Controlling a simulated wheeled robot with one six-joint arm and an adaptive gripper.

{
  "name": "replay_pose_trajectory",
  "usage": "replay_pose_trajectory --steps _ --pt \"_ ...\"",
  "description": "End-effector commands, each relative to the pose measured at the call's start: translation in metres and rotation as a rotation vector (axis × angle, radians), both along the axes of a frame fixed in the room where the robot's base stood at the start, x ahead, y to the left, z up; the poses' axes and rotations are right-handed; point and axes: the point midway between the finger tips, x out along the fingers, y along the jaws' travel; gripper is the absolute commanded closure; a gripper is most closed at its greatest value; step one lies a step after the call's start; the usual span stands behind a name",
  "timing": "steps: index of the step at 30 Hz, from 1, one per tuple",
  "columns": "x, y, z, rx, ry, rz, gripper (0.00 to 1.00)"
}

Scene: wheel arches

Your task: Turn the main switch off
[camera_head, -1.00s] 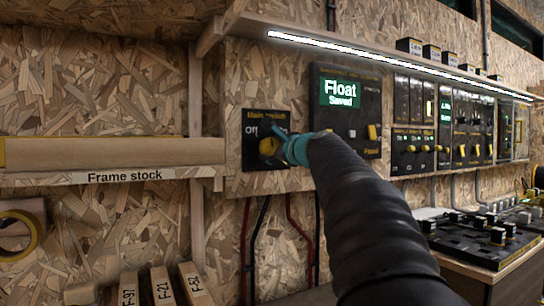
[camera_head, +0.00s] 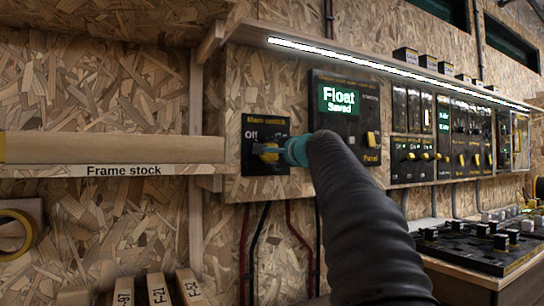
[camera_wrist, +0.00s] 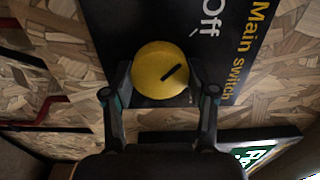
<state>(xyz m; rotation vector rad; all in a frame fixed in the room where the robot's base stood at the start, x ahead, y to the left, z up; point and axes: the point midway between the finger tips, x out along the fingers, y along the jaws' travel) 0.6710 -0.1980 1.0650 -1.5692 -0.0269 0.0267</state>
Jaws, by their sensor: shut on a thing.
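The main switch is a black panel (camera_head: 252,165) with a "Main switch" label and an "Off" mark, mounted on the wooden wall board. Its yellow knob (camera_head: 268,153) is partly covered by my gripper (camera_head: 281,152) in the head view. In the wrist view, the round yellow knob (camera_wrist: 150,62) sits between the two dark fingers of my gripper (camera_wrist: 158,75), which is shut on it. A black line on the knob slants up and right, roughly toward the "Off" mark. The rest of the panel's lettering is hidden or unclear.
A larger panel (camera_head: 366,112) with a lit screen reading "Float Saved" is just right of the switch. Several more switch panels (camera_head: 410,135) continue rightward under a light strip (camera_head: 380,67). A "Frame stock" shelf (camera_head: 110,150) lies left. Cables hang below.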

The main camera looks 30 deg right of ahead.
Motion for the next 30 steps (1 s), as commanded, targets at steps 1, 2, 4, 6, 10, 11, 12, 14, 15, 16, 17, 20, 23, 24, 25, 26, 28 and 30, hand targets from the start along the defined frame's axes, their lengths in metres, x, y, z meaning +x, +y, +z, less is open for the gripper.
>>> replay_pose_trajectory --steps 1,2,4,6,10,11,12,14,15,16,17,20,23,24,25,26,28,30 --pt "0.0003 -0.0001 -0.001 -0.007 0.001 0.0 0.78" --pt "0.0003 -0.0001 -0.0009 -0.01 0.001 0.0 0.78" --pt "0.0003 -0.0001 -0.0007 -0.016 0.0 0.0 0.78" --pt "0.0003 -0.0001 -0.0006 -0.018 0.0 0.0 0.77" --pt "0.0003 0.0 -0.0005 -0.019 0.0 0.0 0.77" --pt "0.0003 0.0 -0.0005 -0.019 0.0 0.0 0.77" --pt "0.0003 0.0 -0.0005 -0.018 0.0 0.0 0.78" --pt "0.0003 0.0 -0.0005 -0.018 0.0 0.0 0.78" --pt "0.0003 0.0 -0.0005 -0.018 0.0 0.0 0.78" --pt "0.0003 0.0 -0.0005 -0.018 0.0 0.0 0.35" --pt "0.0003 0.0 -0.0005 -0.018 0.0 0.0 0.28" --pt "0.0002 0.0 -0.0004 -0.018 0.0 0.0 0.18" --pt "0.0001 0.0 -0.0002 -0.017 0.0 0.0 0.18" --pt "0.0001 0.0 -0.0002 -0.017 0.0 0.0 0.18" --pt "0.0001 0.0 -0.0002 -0.017 -0.001 0.0 0.18" --pt "0.0001 0.0 -0.0002 -0.017 -0.001 0.0 0.18" --pt "-0.0005 -0.0001 0.0 -0.017 -0.001 0.0 0.18" --pt "-0.0032 -0.0003 0.0004 -0.017 -0.001 -0.001 0.18"
